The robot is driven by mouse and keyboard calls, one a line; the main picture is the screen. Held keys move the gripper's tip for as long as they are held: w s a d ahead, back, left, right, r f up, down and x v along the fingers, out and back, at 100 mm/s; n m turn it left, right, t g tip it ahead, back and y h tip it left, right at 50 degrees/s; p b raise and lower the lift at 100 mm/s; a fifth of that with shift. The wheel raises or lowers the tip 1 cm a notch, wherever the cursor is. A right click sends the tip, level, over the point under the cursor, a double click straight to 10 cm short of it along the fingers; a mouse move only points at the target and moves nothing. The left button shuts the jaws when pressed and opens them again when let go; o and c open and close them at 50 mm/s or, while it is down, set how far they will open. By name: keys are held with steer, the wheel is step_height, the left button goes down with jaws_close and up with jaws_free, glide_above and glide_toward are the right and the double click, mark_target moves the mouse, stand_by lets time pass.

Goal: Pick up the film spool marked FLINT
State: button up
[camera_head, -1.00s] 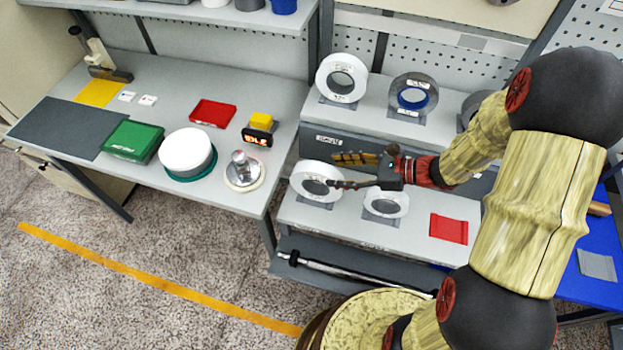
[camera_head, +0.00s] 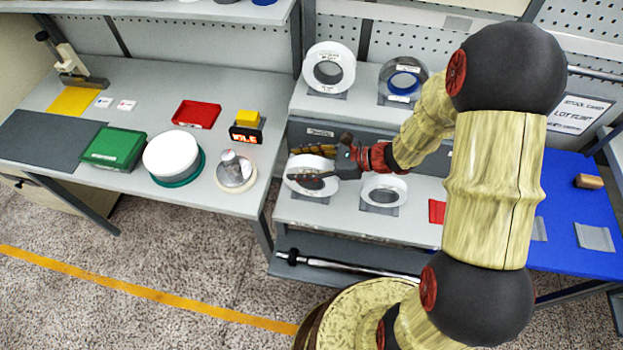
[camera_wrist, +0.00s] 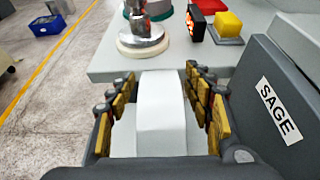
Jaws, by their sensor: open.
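My gripper (camera_head: 299,163) is open, its fingers on either side of the lower left white spool (camera_head: 300,187). In the wrist view the rim of this spool (camera_wrist: 160,115) stands between the two rows of finger pads, with a gap visible on the left. A second white spool (camera_head: 384,191) stands to its right on the same lower shelf. On the upper step stand a white spool (camera_head: 323,87) and a grey spool with a blue core (camera_head: 398,97). I cannot read FLINT on any spool; the small labels are too blurred.
The dark riser (camera_wrist: 275,95) close on the gripper's right carries a label reading SAGE. A bench with a white drum (camera_head: 171,155), a metal-knobbed disc (camera_head: 236,170) and a yellow-topped display (camera_head: 247,127) adjoins on the left. A red card (camera_head: 437,211) lies on the lower shelf.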

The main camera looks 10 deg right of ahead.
steer(key=shift+w+a+f, duration=0.15)
steer(key=shift+w+a, duration=0.05)
steer(key=shift+a, duration=0.25)
steer(key=shift+c, duration=0.6)
jaws_close()
stand_by(0.4)
